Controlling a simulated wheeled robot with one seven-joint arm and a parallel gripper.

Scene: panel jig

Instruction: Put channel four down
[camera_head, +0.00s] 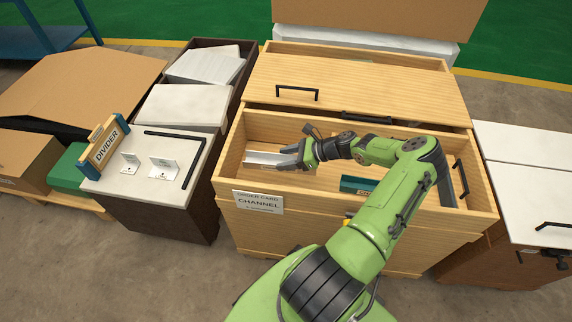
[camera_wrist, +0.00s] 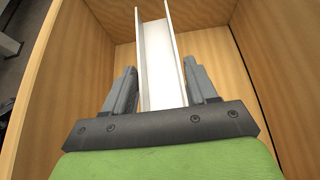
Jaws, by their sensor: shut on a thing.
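A white U-shaped channel (camera_head: 263,158) is at the left end of the open wooden drawer (camera_head: 231,166), inside its walls. My gripper (camera_head: 299,157) is low inside the drawer and shut on the channel. In the wrist view, the channel (camera_wrist: 163,60) sits between the two grey fingers of my gripper (camera_wrist: 161,75) and extends away from them towards a wooden wall. The channel's near end is hidden behind the gripper body. I cannot tell whether its underside touches the drawer floor. No number shows on it.
An order card reading CHANNEL (camera_head: 258,201) is on the drawer front. A teal block (camera_head: 358,185) lies in the drawer, partly behind my arm. Left stands a dark cabinet with small metal brackets (camera_head: 163,168) and a DIVIDER block (camera_head: 103,147) on top. A white-topped cabinet (camera_head: 520,180) stands right.

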